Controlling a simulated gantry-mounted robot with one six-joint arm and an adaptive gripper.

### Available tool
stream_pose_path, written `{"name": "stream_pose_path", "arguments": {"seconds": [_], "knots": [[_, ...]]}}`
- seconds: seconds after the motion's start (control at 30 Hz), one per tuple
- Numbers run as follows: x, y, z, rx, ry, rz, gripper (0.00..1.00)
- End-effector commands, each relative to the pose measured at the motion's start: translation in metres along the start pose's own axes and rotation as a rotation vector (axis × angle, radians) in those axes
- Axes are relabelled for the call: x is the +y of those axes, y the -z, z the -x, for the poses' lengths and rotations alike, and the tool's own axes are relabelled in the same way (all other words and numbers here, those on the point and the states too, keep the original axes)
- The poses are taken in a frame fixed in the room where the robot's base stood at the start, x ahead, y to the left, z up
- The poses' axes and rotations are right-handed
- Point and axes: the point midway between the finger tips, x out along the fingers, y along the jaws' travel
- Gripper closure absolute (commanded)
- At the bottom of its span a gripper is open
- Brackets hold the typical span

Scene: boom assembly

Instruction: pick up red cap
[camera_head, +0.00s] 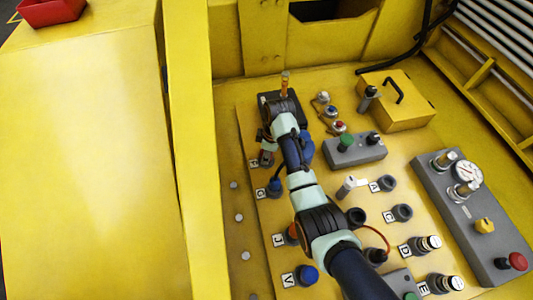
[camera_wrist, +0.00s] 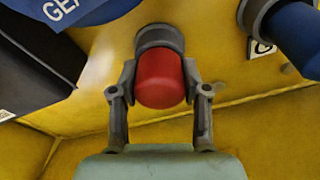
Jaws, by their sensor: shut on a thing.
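The red cap (camera_wrist: 160,80) is in the middle of the wrist view, between the two fingers of my gripper (camera_wrist: 160,92), which are shut on its sides. A dark grey collar (camera_wrist: 160,37) sits directly against the cap's far end; I cannot tell whether the cap is still fixed in it. In the head view, my gripper (camera_head: 267,147) points down at the upper left of the panel, near the label F (camera_head: 253,164). The arm partly hides that spot, and the cap is hard to make out there.
A blue cap (camera_wrist: 293,30) in a dark collar is close on the right in the wrist view. Other plugs and knobs, a grey button box (camera_head: 355,150) and a yellow handled box (camera_head: 397,105) crowd the panel. A red tray (camera_head: 50,12) lies at the upper left.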

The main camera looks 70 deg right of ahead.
Motion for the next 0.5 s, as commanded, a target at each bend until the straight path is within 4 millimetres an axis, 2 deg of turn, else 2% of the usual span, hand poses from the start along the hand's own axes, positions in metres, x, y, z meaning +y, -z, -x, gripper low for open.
{"name": "stream_pose_path", "arguments": {"seconds": [0.17, 0.27, 0.37, 0.5], "knots": [[0.001, 0.003, 0.015, 0.002, -0.003, 0.000, 0.88], [0.001, 0.006, 0.035, 0.002, -0.004, 0.001, 0.88], [0.002, 0.011, 0.066, 0.003, -0.006, 0.002, 0.88], [0.002, 0.019, 0.120, 0.003, -0.007, 0.001, 0.88]]}}
